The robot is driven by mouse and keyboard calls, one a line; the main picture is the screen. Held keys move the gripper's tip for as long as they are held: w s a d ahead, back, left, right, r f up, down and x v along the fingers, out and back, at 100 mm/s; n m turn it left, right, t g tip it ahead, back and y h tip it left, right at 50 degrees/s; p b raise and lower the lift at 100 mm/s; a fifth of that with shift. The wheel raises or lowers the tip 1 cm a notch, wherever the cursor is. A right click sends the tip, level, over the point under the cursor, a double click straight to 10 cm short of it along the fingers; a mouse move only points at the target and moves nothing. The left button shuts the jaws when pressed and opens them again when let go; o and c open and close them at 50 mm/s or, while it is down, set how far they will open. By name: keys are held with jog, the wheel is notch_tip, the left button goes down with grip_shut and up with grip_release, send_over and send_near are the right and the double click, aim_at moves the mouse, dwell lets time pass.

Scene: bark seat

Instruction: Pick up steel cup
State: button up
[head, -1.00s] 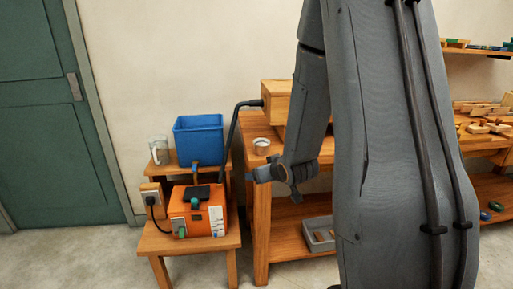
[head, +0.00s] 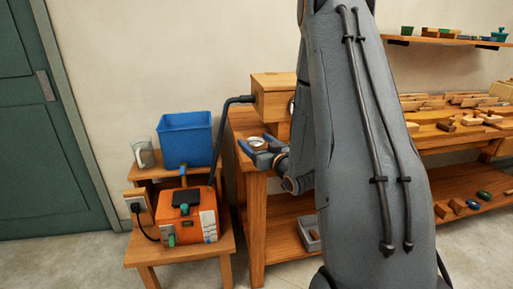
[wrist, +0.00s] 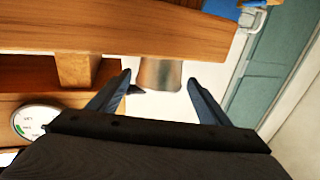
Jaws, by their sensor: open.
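The steel cup (head: 258,141) stands near the left end of the wooden workbench. My gripper (head: 259,152) is at bench-top height, right at the cup, and its fingers hide part of the cup in the head view. In the wrist view the cup (wrist: 160,73) shows upside down against the bench top, in the gap between the two open fingers (wrist: 160,80). There is space on both sides of the cup, and the fingers do not appear to touch it.
A wooden box (head: 274,95) with a black hose stands behind the cup. Left of the bench are a blue bin (head: 185,138), a clear mug (head: 143,154) and an orange unit (head: 187,217) on low stands. Wooden pieces (head: 470,118) lie on the bench at right.

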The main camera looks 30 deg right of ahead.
jog(key=shift+w+f+p, duration=0.15)
jog(key=shift+w+p, duration=0.3)
jog(key=shift+w, duration=1.9)
jog(key=c, duration=1.1)
